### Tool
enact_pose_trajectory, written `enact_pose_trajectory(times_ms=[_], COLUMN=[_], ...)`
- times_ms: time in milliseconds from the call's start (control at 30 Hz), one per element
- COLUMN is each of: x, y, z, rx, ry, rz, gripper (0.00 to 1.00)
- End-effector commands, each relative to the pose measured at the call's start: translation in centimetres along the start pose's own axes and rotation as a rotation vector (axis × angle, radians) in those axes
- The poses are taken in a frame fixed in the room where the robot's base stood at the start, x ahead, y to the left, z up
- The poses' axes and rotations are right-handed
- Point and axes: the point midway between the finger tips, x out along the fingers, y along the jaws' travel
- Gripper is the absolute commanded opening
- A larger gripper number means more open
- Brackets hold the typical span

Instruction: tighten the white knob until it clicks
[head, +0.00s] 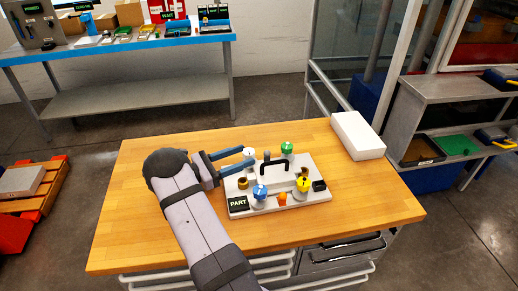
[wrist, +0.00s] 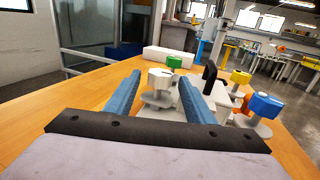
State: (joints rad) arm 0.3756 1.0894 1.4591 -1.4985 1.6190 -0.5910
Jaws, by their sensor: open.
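The white knob (head: 249,153) stands on a pale panel (head: 318,197) on the wooden table. In the wrist view, the white knob (wrist: 160,77) sits on a round grey base, between the fingertips of my gripper (wrist: 159,79). My gripper (head: 248,157) is open, with its blue fingers reaching in from the left. In the wrist view a gap shows on each side of the knob. Its contact with the fingers cannot be made out in the head view.
The panel also carries a green knob (head: 287,147), a blue knob (head: 260,191), a yellow knob (head: 303,184), a small orange part (head: 282,199) and a raised black handle (head: 272,161). A white box (head: 357,135) lies at the back right. The table's right front is clear.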

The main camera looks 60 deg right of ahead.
Motion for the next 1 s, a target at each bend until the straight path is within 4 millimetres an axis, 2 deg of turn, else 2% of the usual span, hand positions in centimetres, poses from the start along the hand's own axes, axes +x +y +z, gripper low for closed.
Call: enact_pose_trajectory(times_ms=[533, 700, 967, 1000], x=[6.1, 7.0, 7.0, 7.0], y=[-0.1, 0.0, 0.0, 0.0], z=[0.2, 0.1, 0.0, 0.0], rx=[-0.001, 0.000, 0.000, 0.000], ry=[-0.001, 0.000, 0.000, 0.000], rz=[-0.003, -0.002, -0.001, -0.001], gripper=[0.49, 0.49, 0.49, 0.44])
